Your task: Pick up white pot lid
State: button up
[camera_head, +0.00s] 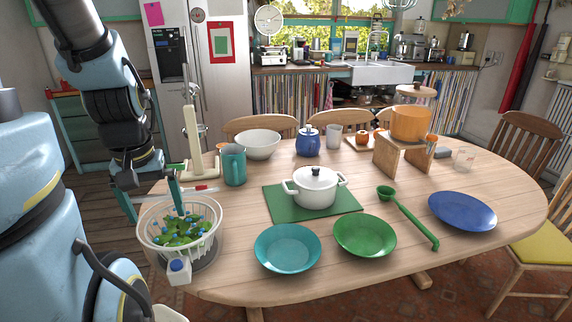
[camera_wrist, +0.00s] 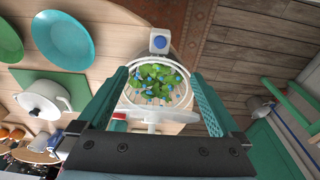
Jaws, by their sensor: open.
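The white pot lid (camera_head: 317,178) has a dark knob and sits on the white pot (camera_head: 316,196), on a green mat (camera_head: 345,205) at the middle of the table. My gripper (camera_head: 160,203) is at the table's left end, above a white basket (camera_head: 150,235) of green leaves with blue bits. In the wrist view its two teal fingers are spread, with the basket (camera_wrist: 188,92) seen between them. Nothing is held.
A teal plate (camera_head: 287,247), a green plate (camera_head: 365,236) and a green ladle (camera_head: 410,218) lie at the front.

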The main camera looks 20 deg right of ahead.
aim_at(310, 178)
jog(key=l+u, duration=0.15)
jog(key=u, duration=0.35)
jog(key=k+l+u, duration=0.1)
jog(key=u, duration=0.4)
jog(key=k+l+u, duration=0.65)
jog(key=k+l, duration=0.2)
jog(key=k, duration=0.15)
jog(key=k+l, duration=0.3)
jog(key=k, duration=0.2)
